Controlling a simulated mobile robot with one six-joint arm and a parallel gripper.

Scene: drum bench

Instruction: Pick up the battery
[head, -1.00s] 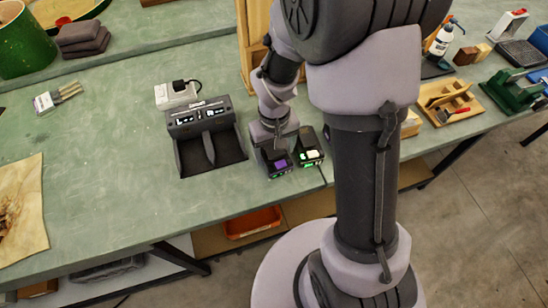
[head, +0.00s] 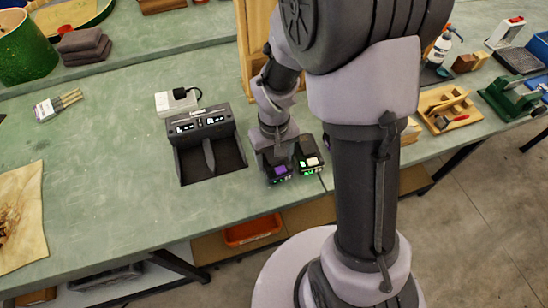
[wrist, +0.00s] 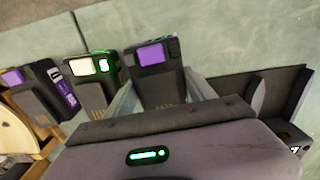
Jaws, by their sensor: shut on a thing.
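A dark battery with a purple label (head: 280,171) stands near the front edge of the green bench. My gripper (head: 268,146) comes down on it from above and is shut on it. In the wrist view the same purple-labelled battery (wrist: 154,62) sits between the two grey fingers of my gripper (wrist: 163,92). I cannot tell whether it is clear of the bench. A battery with a white label and green lights (head: 311,162) stands close to its right in the head view, and it also shows in the wrist view (wrist: 92,72).
A black charger with two empty bays (head: 215,165) stands left of my gripper; a white plug adapter (head: 177,100) is behind it. Another purple-labelled battery (wrist: 45,88) shows at left in the wrist view. A wooden frame (head: 250,45) stands behind.

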